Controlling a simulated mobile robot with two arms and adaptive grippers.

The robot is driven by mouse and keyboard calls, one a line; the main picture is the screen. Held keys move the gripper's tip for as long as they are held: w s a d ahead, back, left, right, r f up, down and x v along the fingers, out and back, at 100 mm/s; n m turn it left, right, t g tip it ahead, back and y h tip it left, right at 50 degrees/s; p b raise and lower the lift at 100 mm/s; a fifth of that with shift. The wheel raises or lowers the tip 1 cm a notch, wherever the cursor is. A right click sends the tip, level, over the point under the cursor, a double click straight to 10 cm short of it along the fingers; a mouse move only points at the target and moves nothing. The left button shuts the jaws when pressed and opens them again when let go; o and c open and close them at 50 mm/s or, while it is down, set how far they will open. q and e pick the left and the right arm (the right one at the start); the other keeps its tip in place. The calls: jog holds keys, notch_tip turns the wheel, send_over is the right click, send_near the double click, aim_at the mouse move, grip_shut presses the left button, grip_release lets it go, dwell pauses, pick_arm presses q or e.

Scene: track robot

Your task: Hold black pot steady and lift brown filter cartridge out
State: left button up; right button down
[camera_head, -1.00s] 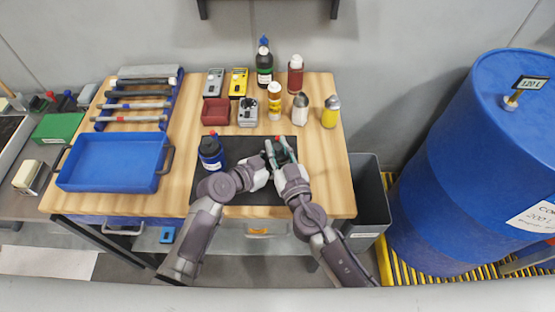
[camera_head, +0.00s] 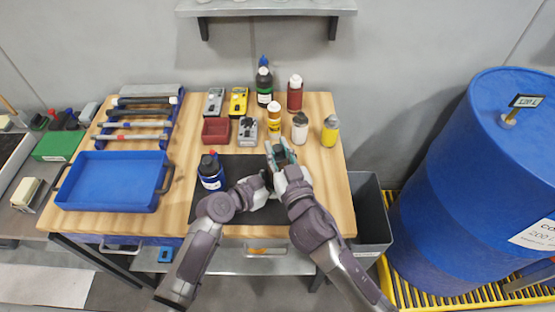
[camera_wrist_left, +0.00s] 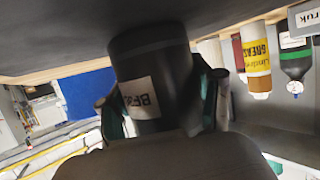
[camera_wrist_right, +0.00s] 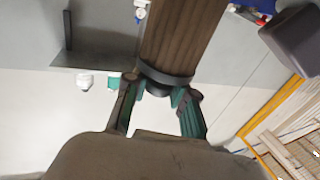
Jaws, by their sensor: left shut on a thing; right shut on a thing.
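The black pot (camera_wrist_left: 152,75) with a white label stands on the dark mat (camera_head: 205,212) in the left wrist view. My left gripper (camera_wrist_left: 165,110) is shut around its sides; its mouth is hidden. In the head view my left gripper (camera_head: 264,182) largely hides the pot. My right gripper (camera_wrist_right: 160,95) is shut on the dark end cap of the brown pleated filter cartridge (camera_wrist_right: 182,35). The cartridge's far end runs out of the right wrist view, so I cannot tell whether it is clear of the pot. The right gripper (camera_head: 281,155) also shows above the mat in the head view.
A blue-black bottle (camera_head: 211,172) stands left of my grippers. Bottles, a red bin (camera_head: 216,131) and meters (camera_head: 247,131) stand behind. A blue tray (camera_head: 110,205) is at the left. A shelf (camera_head: 265,8) hangs above; a blue drum (camera_head: 490,190) is at the right.

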jog(key=shift+r, duration=1.6)
pick_arm(q)
jog(key=o, duration=1.4)
jog(key=shift+c, duration=0.2)
jog(key=v, duration=1.2)
